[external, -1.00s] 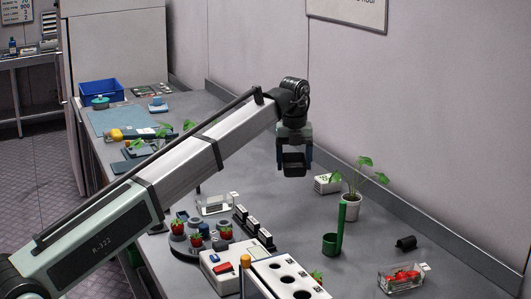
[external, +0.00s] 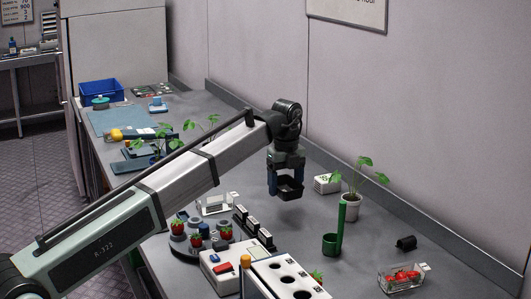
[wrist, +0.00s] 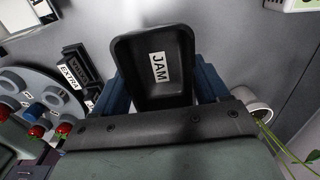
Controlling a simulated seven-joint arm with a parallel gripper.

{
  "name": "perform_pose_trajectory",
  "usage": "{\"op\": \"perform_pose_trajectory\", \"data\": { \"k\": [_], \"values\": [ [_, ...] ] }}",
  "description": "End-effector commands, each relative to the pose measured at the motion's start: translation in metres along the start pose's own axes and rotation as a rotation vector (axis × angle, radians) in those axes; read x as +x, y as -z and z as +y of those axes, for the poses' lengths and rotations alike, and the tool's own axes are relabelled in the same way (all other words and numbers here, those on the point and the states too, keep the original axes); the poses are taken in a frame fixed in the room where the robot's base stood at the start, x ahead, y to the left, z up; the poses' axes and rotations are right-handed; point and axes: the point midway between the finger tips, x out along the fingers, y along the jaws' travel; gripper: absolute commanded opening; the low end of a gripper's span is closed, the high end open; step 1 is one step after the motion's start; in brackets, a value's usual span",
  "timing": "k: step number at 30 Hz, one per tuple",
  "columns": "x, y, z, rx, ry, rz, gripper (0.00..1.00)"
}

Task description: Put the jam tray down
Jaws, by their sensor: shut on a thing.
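The jam tray (wrist: 153,82) is a small black tray with a white "JAM" label inside, seen close in the wrist view. In the external view the tray (external: 290,188) hangs upright, low over the grey bench. My gripper (external: 287,184) is shut on it, with a blue finger on each side of the tray; the fingers also show in the wrist view. The tray appears to be just above the bench; I cannot tell whether its underside touches.
A round grey carousel with strawberries (external: 194,246) and a row of black labelled trays (external: 254,228) stand to the front left. A potted plant (external: 352,203), a white box (external: 327,184) and a green holder (external: 331,244) are to the right. Bare bench lies around the tray.

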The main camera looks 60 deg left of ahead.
Motion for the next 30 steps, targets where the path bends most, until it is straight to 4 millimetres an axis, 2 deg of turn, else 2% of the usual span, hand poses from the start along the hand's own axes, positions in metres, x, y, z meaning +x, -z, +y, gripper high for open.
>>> {"op": "perform_pose_trajectory", "data": {
  "k": [1, 8, 15, 27, 28, 30],
  "values": [
    [0.009, 0.000, 0.001, 0.000, -0.002, 0.001, 0.44],
    [0.025, 0.000, 0.000, 0.001, 0.000, 0.000, 0.44],
    [0.052, 0.000, 0.000, 0.001, -0.001, 0.000, 0.44],
    [0.056, 0.000, 0.000, 0.001, -0.001, 0.000, 0.44],
    [0.057, 0.000, 0.000, 0.001, 0.000, 0.000, 0.75],
    [0.056, 0.000, 0.000, 0.001, 0.000, 0.000, 0.82]
  ]
}}
